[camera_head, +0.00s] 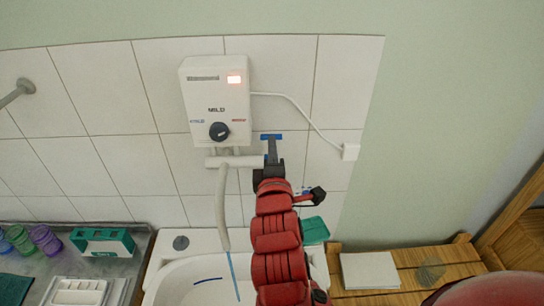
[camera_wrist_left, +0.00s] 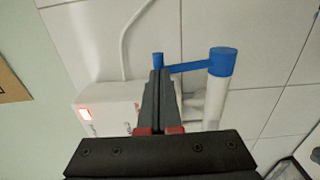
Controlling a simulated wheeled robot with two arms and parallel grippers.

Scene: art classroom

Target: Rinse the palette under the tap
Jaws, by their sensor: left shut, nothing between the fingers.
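The tap is a white pipe (camera_head: 235,161) under a wall heater, with a grey spout hose (camera_head: 222,205) hanging over the white sink (camera_head: 185,272). A thin blue stream of water (camera_head: 233,275) runs from the spout into the sink. The tap's blue lever (camera_head: 271,136) also shows in the left wrist view (camera_wrist_left: 190,68). My left gripper (camera_head: 272,150) is shut and empty, its fingertips (camera_wrist_left: 158,72) at the lever's free end; contact is unclear. A white tray with compartments (camera_head: 80,292), possibly the palette, lies on the left counter. My right gripper is out of view.
The white heater (camera_head: 215,100) has a lit display and a cable to a wall socket (camera_head: 350,152). A wooden table (camera_head: 415,275) is right of the sink. My arm covers part of the sink.

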